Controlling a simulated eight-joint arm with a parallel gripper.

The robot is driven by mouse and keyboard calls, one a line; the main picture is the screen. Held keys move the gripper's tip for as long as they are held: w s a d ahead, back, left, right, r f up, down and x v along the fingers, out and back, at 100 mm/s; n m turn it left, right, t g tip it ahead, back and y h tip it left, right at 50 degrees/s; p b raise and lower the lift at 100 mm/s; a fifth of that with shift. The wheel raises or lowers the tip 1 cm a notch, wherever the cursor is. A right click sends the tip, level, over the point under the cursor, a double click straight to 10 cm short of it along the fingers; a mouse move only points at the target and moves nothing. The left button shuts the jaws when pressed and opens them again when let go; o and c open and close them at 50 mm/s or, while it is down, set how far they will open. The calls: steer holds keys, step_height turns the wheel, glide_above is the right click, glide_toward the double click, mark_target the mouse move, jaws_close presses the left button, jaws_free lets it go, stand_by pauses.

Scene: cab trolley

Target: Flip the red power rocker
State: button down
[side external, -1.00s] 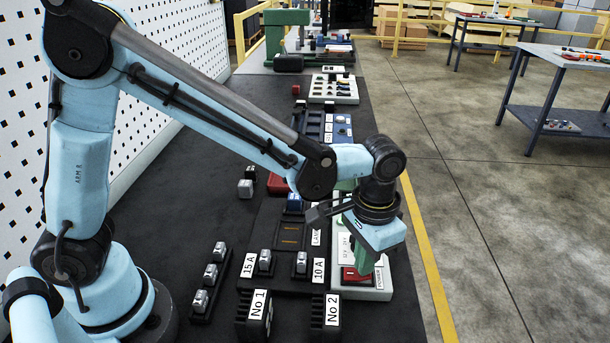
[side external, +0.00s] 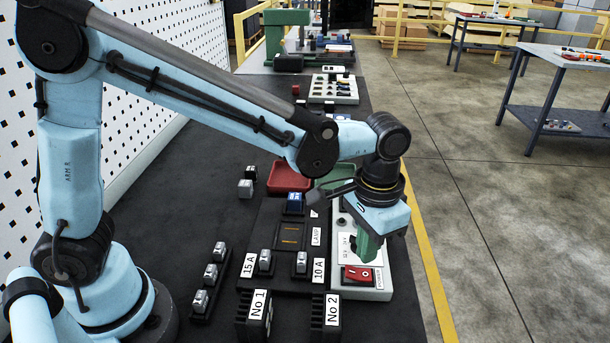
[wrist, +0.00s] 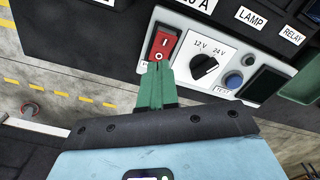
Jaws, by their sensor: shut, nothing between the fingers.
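The red power rocker (side external: 360,275) sits in a dark frame on the front end of the white panel (side external: 375,292), beside the POWER label. In the wrist view the red rocker (wrist: 163,46) shows its "I" and "O" marks, the "O" end nearer my gripper. My gripper (side external: 366,257), with green fingers, is shut and empty. In the side view its tips are above and just behind the rocker. In the wrist view the fingertips (wrist: 160,66) overlap the rocker's lower edge; I cannot tell whether they touch it.
A black 12 V / 24 V knob (wrist: 204,67) and a blue button (wrist: 234,80) sit beside the rocker on the panel. Heat-sink blocks No 1 (side external: 254,315) and No 2 (side external: 326,315) stand at the front. Grey modules stand left of the panel.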

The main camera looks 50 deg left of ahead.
steer(key=shift+r, duration=1.65)
steer(key=shift+a, duration=0.1)
steer(key=s+a+r+n+t, duration=0.1)
steer(key=s+a+t, duration=0.2)
steer(key=a, duration=0.5)
steer(key=s+a+r+n+t, duration=0.1)
steer(key=s+a+n+t, duration=0.1)
steer(key=a, duration=0.7)
steer(key=shift+s+a+r+t, duration=0.15)
steer(key=shift+s+a+t, duration=0.15)
steer(key=shift+s+t, duration=0.6)
